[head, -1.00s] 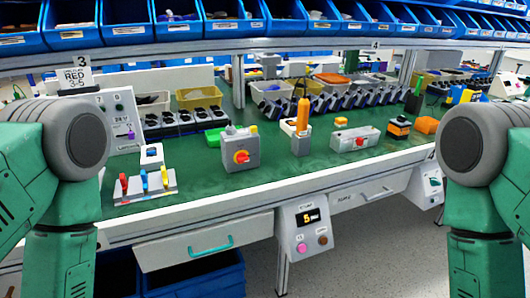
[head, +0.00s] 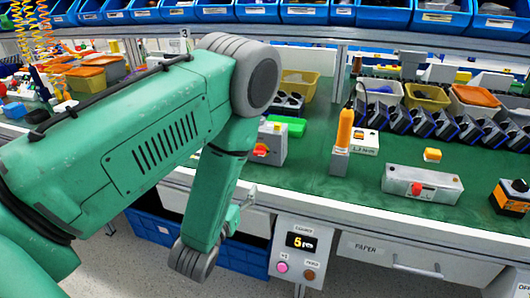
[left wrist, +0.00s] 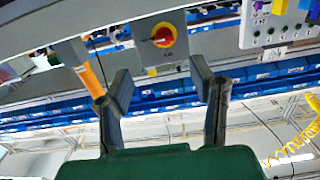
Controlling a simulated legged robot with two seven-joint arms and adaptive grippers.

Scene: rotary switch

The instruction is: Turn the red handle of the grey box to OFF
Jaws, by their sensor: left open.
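The grey box (head: 279,150) with its red handle (head: 261,150) on a yellow disc stands on the green bench top, partly hidden behind my left arm in the head view. In the left wrist view, which looks tilted, the red handle (left wrist: 163,36) and the grey box (left wrist: 168,58) show beyond the fingers. My left gripper (left wrist: 161,80) is open and empty, with its two fingers apart and clear of the handle. In the head view only a small part of the left gripper (head: 240,207) shows, below and in front of the box near the bench edge. My right gripper is not seen.
An orange-topped grey device (head: 344,130) stands right of the box. A grey box with a red button (head: 422,185) lies farther right. A green block (head: 288,125) is behind the box. A counter panel (head: 300,248) hangs below the bench edge. Bench room is clear between them.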

